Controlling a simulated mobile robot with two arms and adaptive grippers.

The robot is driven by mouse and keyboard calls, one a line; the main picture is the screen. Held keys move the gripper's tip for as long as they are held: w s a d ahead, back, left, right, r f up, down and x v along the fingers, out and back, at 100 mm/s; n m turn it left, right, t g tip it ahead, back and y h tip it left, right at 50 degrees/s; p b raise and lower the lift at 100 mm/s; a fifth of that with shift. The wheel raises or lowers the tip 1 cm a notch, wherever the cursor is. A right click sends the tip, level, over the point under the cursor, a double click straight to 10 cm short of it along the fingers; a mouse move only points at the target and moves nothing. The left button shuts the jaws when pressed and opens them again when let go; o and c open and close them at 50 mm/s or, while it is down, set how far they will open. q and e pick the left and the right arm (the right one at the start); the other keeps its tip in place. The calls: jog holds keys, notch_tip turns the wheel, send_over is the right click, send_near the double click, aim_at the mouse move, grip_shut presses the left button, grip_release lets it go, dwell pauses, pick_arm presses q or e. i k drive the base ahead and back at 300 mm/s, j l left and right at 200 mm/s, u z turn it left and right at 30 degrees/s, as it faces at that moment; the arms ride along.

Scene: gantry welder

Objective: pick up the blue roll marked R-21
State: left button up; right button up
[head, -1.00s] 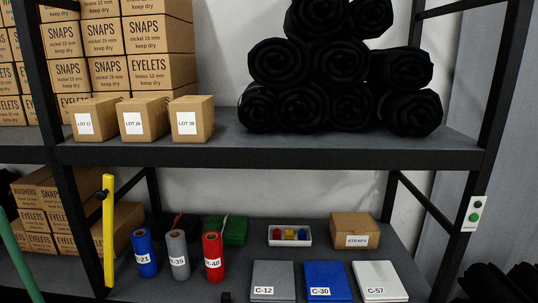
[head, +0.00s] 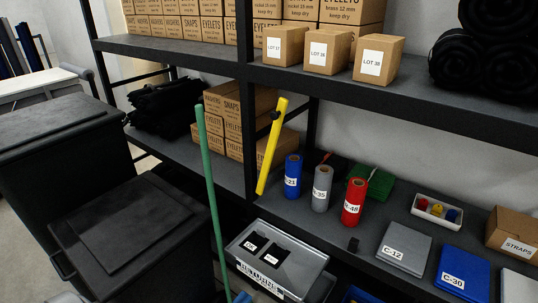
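The blue roll marked R-21 (head: 292,172) stands upright on the lower shelf (head: 300,215) in the head view. Its label faces me, with the first letter partly turned out of sight. A grey roll (head: 321,190) stands just right of it, and a red roll (head: 354,198) whose label ends in 48 stands further right. The yellow bar (head: 270,145) leans just left of the blue roll, in front of the shelf post. Neither of my grippers shows in the head view.
A green pole (head: 209,170) rises left of the yellow bar. A grey returns bin (head: 310,262) sits below the shelf edge. Dark lidded bins (head: 130,230) fill the left. A white tray (head: 437,212), flat packs and a straps box (head: 512,235) occupy the shelf's right.

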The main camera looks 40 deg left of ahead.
aim_at(294, 167)
jog(key=u, duration=0.35)
jog(key=i+j+u, duration=0.8)
jog(key=k, duration=0.05)
